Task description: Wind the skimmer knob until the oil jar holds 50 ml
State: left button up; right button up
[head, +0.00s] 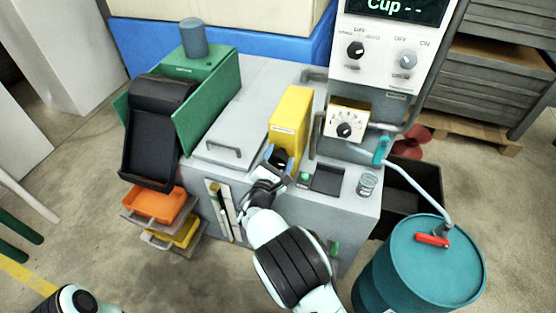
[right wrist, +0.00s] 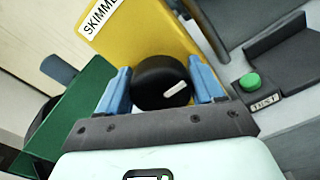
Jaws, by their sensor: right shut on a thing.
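The skimmer is a yellow box (head: 290,118) on the grey machine top, and it also shows in the right wrist view (right wrist: 130,32). Its black round knob (right wrist: 162,82) with a white pointer mark sits on its front face. My right gripper (head: 270,165) has its blue fingers on either side of the knob, shut on it. In the right wrist view the pointer mark slants up to the right. A small clear glass vessel (head: 367,185), perhaps the oil jar, stands at the right of the machine top; its level is too small to read. My left gripper is out of view.
A green button (right wrist: 250,82) labelled TEST is right of the knob. A dial box (head: 346,121) and a panel reading "Cup - -" (head: 393,9) stand behind. A teal drum (head: 420,275) is at the right. Orange and yellow trays (head: 155,204) are at the left.

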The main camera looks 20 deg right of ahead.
jog(key=m+b, duration=0.1)
jog(key=m, duration=0.1)
jog(key=m+b, duration=0.2)
jog(key=m, duration=0.1)
jog(key=shift+d+f+b, duration=0.1)
jog(key=shift+f+b, duration=0.1)
jog(key=shift+b, duration=0.1)
jog(key=shift+m, duration=0.5)
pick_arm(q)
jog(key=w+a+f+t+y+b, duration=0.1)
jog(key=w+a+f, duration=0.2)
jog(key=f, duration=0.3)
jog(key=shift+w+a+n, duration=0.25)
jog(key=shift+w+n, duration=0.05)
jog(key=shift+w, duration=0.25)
pick_arm(e)
jog(key=shift+m, duration=0.4)
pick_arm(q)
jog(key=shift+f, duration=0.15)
pick_arm(e)
jog(key=shift+r, duration=0.1)
jog(key=o, duration=1)
jog(key=shift+c, duration=0.2)
jog(key=shift+s, duration=0.1)
